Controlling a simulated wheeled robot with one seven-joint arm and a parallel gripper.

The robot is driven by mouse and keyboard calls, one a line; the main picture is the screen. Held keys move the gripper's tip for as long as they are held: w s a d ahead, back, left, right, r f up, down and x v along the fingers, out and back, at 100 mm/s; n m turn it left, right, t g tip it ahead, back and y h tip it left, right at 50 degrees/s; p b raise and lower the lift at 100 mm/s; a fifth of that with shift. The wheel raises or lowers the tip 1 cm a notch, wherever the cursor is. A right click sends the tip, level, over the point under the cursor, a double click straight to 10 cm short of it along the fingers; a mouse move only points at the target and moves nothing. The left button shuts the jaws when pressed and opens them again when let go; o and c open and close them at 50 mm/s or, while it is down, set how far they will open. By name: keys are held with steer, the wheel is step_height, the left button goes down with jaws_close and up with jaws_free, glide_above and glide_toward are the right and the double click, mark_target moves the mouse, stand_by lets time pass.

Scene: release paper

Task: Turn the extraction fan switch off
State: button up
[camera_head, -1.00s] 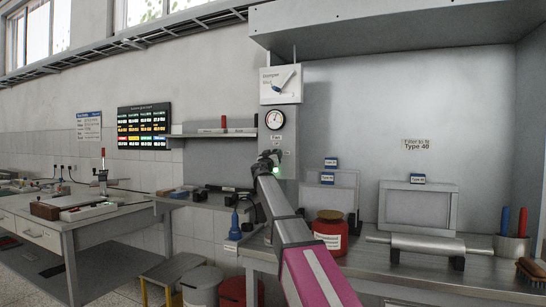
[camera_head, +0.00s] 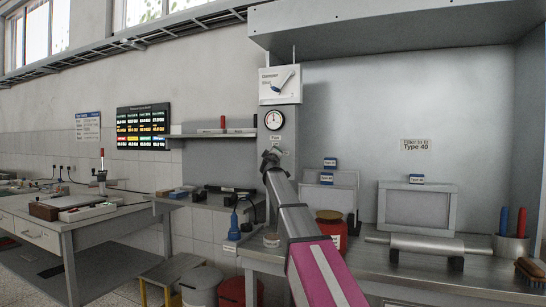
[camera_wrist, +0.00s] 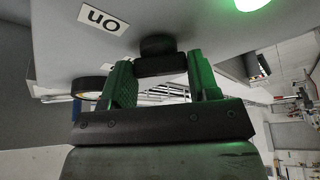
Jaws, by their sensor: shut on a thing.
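The extraction fan switch is a black knob (camera_wrist: 158,45) on the grey panel, seen in the wrist view. An "on" label (camera_wrist: 103,18), upside down in that view, is beside it, and a green lamp (camera_wrist: 252,3) glows at the top right. My gripper (camera_wrist: 160,68) has its two fingers on either side of the knob and is shut on it. In the head view my gripper (camera_head: 270,158) is at the grey column (camera_head: 288,140), just below the "Fan" label (camera_head: 275,138). It hides the switch and lamp there.
Above the switch are a round gauge (camera_head: 274,119) and a damper lever plate (camera_head: 280,84). A red jar (camera_head: 330,228), a roller (camera_head: 414,243) and a frame (camera_head: 417,205) stand on the bench at right. A shelf (camera_head: 215,134) juts out at left.

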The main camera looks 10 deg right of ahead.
steer(key=shift+r+n+g+y, duration=0.1)
steer(key=shift+n+g+y, duration=0.4)
steer(key=shift+n, duration=1.45)
steer(key=shift+r+n+g+y, duration=0.1)
steer(key=shift+n+g+y, duration=0.4)
steer(key=shift+n, duration=1.45)
steer(key=shift+d, duration=0.1)
steer(key=o, duration=0.9)
steer(key=shift+s, duration=0.1)
steer(key=s, duration=0.3)
steer(key=s+a, duration=0.1)
steer(key=s, duration=0.6)
steer(key=shift+s+a, duration=0.25)
steer(key=shift+s, duration=0.05)
